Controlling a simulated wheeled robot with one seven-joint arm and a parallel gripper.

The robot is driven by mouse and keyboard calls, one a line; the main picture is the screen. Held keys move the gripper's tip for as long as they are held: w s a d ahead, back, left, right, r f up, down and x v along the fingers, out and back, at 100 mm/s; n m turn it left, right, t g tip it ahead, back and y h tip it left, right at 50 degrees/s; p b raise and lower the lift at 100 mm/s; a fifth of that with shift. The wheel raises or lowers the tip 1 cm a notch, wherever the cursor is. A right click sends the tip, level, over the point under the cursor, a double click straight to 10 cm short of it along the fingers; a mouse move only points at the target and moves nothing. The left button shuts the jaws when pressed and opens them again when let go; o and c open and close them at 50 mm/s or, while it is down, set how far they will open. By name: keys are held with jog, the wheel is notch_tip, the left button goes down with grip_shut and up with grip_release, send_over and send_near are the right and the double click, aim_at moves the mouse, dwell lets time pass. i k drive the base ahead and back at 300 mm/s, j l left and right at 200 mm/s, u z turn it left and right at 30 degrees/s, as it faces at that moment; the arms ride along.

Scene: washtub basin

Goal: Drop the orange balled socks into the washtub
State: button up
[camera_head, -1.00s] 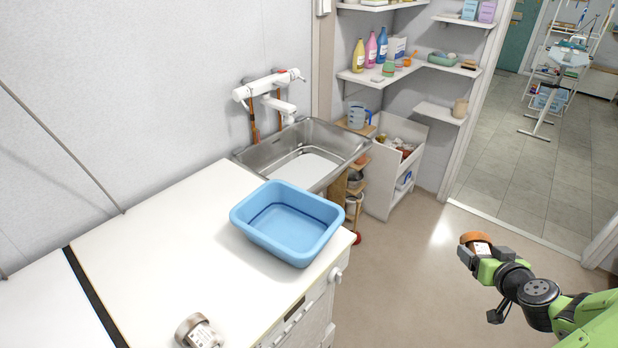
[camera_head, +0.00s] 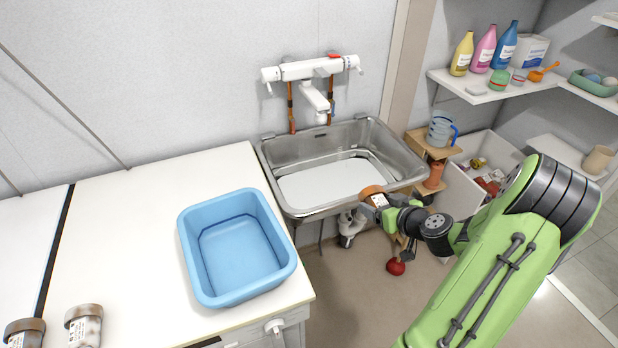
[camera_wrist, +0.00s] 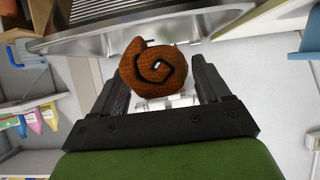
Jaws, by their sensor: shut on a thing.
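The orange balled socks (camera_wrist: 155,75) are a rolled, brown-orange knit bundle between the two fingers of my gripper (camera_wrist: 158,85) in the wrist view. My gripper is shut on them. In the head view the socks (camera_head: 371,191) show as a small orange patch at the tip of my gripper (camera_head: 378,200), in front of the sink's right front rim. The washtub (camera_head: 238,250) is a blue rectangular basin on the white counter, left of my gripper and apart from it. Its inside looks empty.
A steel sink (camera_head: 290,200) with a white wall tap (camera_head: 312,70) is behind the tub. Two brown-capped jars (camera_head: 84,325) stand at the counter's front left. Shelves with bottles (camera_head: 485,50) and a wooden rack with a blue jug (camera_head: 440,130) are at right.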

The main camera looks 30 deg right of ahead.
aim_at(334, 192)
jog(key=i+l+u, duration=0.2)
jog(key=l+u, duration=0.2)
jog(key=l, duration=0.25)
jog(key=i+l+u, duration=0.1)
jog(key=l+u, duration=0.3)
jog(key=l, duration=0.25)
jog(key=l+u, duration=0.4)
jog(key=l, duration=0.25)
jog(key=k+l+u, duration=0.1)
jog(key=l+u, duration=0.3)
jog(key=l, duration=0.3)
